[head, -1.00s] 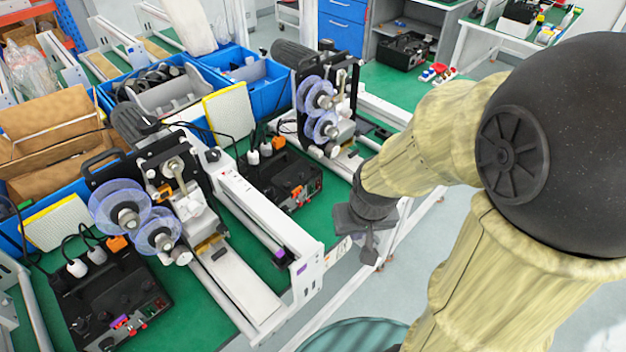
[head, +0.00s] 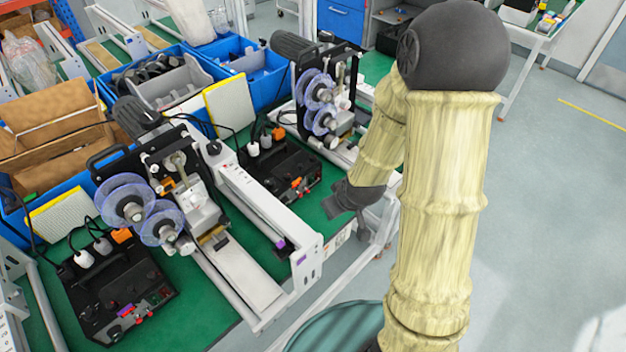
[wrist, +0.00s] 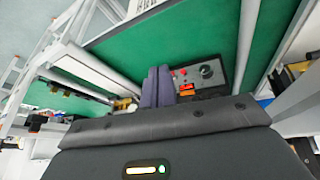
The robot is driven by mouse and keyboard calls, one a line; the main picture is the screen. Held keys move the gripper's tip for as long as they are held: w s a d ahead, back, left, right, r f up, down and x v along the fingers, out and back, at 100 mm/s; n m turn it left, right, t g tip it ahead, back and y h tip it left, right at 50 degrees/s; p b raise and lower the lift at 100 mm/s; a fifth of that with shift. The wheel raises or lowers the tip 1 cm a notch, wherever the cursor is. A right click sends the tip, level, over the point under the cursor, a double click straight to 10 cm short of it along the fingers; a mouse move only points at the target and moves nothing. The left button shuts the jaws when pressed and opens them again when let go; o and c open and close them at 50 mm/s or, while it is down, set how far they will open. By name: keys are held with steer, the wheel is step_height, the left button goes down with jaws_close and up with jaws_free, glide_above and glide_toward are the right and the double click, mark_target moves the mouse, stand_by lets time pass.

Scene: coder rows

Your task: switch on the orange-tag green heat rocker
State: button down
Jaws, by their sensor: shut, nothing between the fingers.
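The rear black control box (head: 283,168) carries an orange tag (head: 297,183) on its front panel, with small red parts near it. In the wrist view the panel (wrist: 221,69) shows a round knob (wrist: 206,71), small red controls (wrist: 182,72) and the orange tag (wrist: 187,90). A green rocker is too small to make out.
Another black control box (head: 115,290), with a purple tag (head: 127,310), stands at the front left. Between the boxes are a coder machine with blue reels (head: 126,203) and a white rail (head: 250,200). A second machine (head: 325,100) stands behind the rear box.

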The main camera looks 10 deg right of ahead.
mark_target(312, 180)
steer(key=w+f+t+p, duration=0.1)
steer(key=w+f, duration=0.1)
steer(key=w+f+n+t+p, duration=0.1)
steer(key=w+f, duration=0.1)
steer(key=w+f+n+t+y+p, duration=0.1)
steer(key=w+f+t, duration=0.1)
steer(key=shift+a+f, duration=0.25)
steer(key=shift+f, duration=0.1)
steer(key=shift+w+d+f+t+h+p, duration=0.25)
steer(key=shift+d+f+t+h+p, duration=0.15)
steer(key=shift+t, duration=0.5)
steer(key=shift+d+f+t+h+p, duration=0.15)
steer(key=shift+d+t+h+p, duration=0.15)
steer(key=shift+t, duration=0.1)
steer(key=shift+s+d+m+t+h+p, duration=0.15)
steer(key=shift+d+m+t+h+p, duration=0.15)
steer(key=shift+d+h, duration=0.3)
steer(key=shift+s+d+m+t+h+p, duration=0.1)
steer(key=shift+s+d+m+t+h, duration=0.1)
steer(key=shift+d+m+h, duration=0.35)
steer(key=shift+a, duration=0.1)
steer(key=shift+w, duration=0.1)
steer(key=w+a, duration=0.1)
steer(key=w, duration=0.1)
steer(key=w+a+f, duration=0.1)
steer(key=w+a, duration=0.1)
steer(key=w+a+b, duration=0.1)
steer(key=w+a, duration=0.1)
steer(key=shift+w+f, duration=0.25)
steer(key=shift+w, duration=0.2)
